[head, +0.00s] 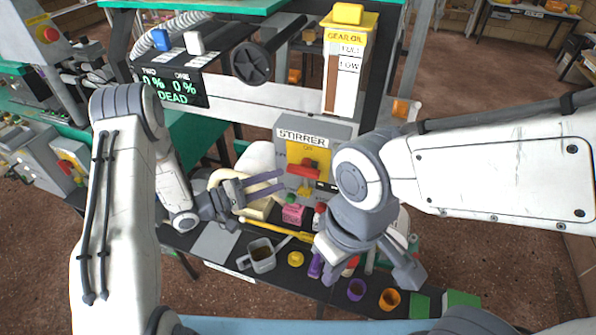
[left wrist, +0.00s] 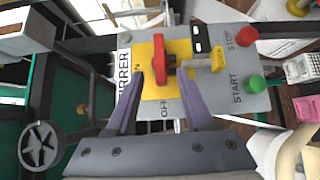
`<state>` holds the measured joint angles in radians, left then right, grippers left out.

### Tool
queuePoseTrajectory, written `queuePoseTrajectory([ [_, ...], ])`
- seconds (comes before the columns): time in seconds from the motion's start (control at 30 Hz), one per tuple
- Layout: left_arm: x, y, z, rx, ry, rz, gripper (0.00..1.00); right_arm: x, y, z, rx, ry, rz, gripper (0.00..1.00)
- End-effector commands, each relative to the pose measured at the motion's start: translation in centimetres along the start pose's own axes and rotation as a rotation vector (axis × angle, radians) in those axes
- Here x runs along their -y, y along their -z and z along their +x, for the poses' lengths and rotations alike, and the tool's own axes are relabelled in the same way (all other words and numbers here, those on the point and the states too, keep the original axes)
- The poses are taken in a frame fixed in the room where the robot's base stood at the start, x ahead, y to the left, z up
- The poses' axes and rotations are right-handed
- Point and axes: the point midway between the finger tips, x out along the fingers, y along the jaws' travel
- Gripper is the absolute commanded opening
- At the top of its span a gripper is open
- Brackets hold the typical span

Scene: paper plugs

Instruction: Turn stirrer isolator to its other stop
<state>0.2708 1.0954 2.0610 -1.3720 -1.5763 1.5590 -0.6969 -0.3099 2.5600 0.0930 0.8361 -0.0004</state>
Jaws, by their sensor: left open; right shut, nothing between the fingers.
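The stirrer isolator is a red handle (head: 302,168) on a yellow plate, on the grey STIRRER box (head: 342,133). In the head view the handle lies roughly sideways. In the left wrist view the red handle (left wrist: 158,62) runs up and down, with OFF below it and a partly hidden ON mark at its left. My left gripper (head: 280,181) is open in front of the box. Its purple fingertips (left wrist: 162,78) lie on either side of the handle; contact cannot be told. My right gripper (head: 408,273) is shut and empty over the bench at the right.
The box also carries a red STOP button (left wrist: 246,36), a green START button (left wrist: 256,84) and a yellow tag (left wrist: 218,61). Below stand a grey mug (head: 262,256), a purple cup (head: 356,290) and an orange cup (head: 389,299). A gear oil gauge (head: 346,65) rises above.

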Motion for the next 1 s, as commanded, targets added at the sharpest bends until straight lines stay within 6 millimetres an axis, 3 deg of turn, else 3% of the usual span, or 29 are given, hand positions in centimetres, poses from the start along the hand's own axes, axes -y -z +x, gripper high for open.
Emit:
queuePoseTrajectory([
  [0.1, -0.3, -0.2, 2.5, 0.006, 0.001, 0.001, 0.53, 0.1, 0.1, -1.0, 0.0, 0.0, 0.0, 0.0],
  [0.33, -0.1, -0.1, 6.0, 0.003, 0.002, 0.002, 0.53, 0.1, 0.1, -1.9, 0.0, 0.0, 0.0, 0.0],
  [0.77, 0.1, 0.0, 7.1, -0.002, 0.003, 0.002, 0.53, 0.1, 0.1, -2.0, 0.0, 0.0, 0.0, 0.0],
  [0.9, 0.0, 0.0, 7.0, -0.002, 0.002, 0.002, 0.03, 0.1, 0.1, -2.0, 0.0, 0.0, 0.0, 0.0],
  [1.0, 0.0, 0.0, 7.0, -0.002, 0.003, 0.002, 0.0, 0.1, 0.1, -2.0, 0.0, 0.0, 0.0, 0.0],
])
